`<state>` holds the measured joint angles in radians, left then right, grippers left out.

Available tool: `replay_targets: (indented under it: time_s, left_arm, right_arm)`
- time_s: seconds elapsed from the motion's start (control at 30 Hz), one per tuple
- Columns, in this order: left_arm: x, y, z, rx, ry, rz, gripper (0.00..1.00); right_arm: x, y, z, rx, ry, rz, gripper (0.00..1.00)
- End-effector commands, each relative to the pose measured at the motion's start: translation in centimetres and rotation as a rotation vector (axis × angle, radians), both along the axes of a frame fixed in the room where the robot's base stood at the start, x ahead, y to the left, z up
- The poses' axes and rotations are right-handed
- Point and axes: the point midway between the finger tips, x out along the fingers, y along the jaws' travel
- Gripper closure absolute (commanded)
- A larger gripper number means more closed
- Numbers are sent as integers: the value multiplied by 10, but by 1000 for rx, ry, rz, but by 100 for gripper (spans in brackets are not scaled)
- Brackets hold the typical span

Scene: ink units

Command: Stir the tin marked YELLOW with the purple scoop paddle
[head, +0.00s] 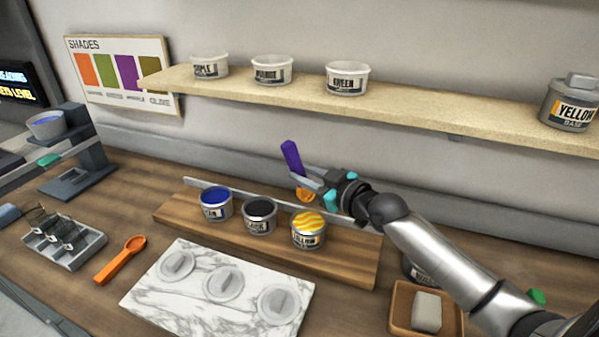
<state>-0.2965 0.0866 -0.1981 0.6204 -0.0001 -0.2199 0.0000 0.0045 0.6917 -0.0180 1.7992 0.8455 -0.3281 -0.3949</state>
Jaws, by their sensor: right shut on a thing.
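My right gripper (326,186) is shut on the purple scoop paddle (292,157). The paddle's purple handle sticks up and tilts left above the fingers. An orange end (305,194) shows just below them. The open tin marked YELLOW (309,231) stands on the wooden board, at the right of a row of tins, with yellow and orange streaks on its surface. The gripper and orange end are above and behind this tin in the picture; the end appears clear of the paint. My left gripper is not in view.
A blue tin (215,205) and a black tin (260,217) share the board (350,262). A marble slab (150,290) holds lids. An orange scoop (120,260) lies left. A wooden tray (400,310) is front right. A shelf (430,115) above holds tins, including one marked YELLOW BASE (570,104).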

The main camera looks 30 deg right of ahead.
Motion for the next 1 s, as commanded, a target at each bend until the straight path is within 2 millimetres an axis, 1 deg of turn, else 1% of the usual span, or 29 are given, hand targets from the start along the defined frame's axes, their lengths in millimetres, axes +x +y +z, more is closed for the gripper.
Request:
replay_targets:
  time_s: [0.13,0.27,0.47,0.6,0.8,0.9,1.0]
  left_arm:
    - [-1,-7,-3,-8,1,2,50]
    - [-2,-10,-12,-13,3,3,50]
    - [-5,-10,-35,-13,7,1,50]
    - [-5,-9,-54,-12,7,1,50]
    - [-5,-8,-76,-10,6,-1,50]
    - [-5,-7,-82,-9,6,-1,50]
    - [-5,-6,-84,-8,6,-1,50]
  right_arm:
    - [-1,0,-3,-2,-4,-2,100]
    - [-1,-1,-12,-2,-4,-2,100]
    - [-1,-1,-35,0,-3,-2,100]
    - [-1,-2,-54,-1,-3,-2,100]
    - [-3,-6,-78,-4,-1,-1,100]
    - [-4,-8,-85,-3,-2,0,100]
    - [-4,-8,-87,-2,-2,0,100]
